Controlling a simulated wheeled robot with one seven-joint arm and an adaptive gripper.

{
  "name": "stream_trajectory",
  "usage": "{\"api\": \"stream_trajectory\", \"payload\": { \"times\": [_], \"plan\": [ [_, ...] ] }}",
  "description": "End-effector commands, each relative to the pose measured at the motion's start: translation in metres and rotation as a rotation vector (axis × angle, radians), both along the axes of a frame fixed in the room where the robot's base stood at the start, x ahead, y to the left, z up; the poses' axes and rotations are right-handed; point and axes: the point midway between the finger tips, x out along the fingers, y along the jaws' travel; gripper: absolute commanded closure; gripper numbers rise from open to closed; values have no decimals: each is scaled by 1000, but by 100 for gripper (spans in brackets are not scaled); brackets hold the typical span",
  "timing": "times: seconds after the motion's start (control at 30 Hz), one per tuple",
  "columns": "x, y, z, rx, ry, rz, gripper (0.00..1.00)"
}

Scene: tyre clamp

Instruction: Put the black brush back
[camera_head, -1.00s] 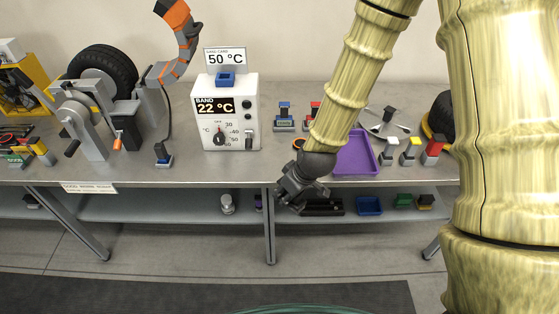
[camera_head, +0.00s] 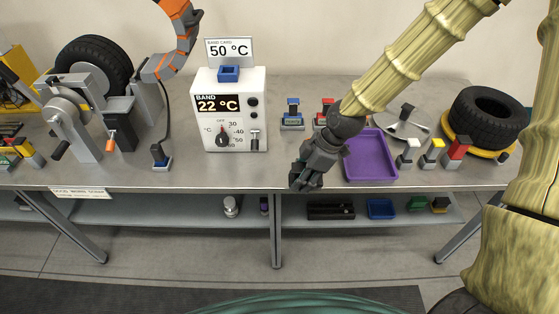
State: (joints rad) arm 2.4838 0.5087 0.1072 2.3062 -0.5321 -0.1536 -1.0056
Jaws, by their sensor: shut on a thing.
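My gripper (camera_head: 305,176) is dark grey and points down at the front edge of the bench, left of the purple tray. Its fingers are shut on a small dark thing, which I take to be the black brush. The brush cannot be made out apart from the dark fingers, so its shape and tilt are hidden.
The grey bench (camera_head: 230,172) holds a purple tray (camera_head: 370,160), a white heater box (camera_head: 229,110), a tyre (camera_head: 487,115) and a clamp with another tyre (camera_head: 95,68). A black tray (camera_head: 330,211) and blue tray (camera_head: 381,209) lie on the shelf below.

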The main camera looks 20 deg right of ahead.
Motion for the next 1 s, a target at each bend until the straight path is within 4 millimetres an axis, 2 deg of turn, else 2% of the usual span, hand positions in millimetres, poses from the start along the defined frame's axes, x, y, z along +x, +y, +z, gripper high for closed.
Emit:
{"api": "stream_trajectory", "payload": {
  "times": [0.3,0.53,0.7,0.87,1.0],
  "plan": [
    [63,16,-4,0,0,0,84],
    [102,27,-8,1,0,1,84],
    [116,31,-11,0,1,2,84],
    [118,32,-14,0,1,2,84],
    [117,32,-24,1,2,2,84]
  ]
}}
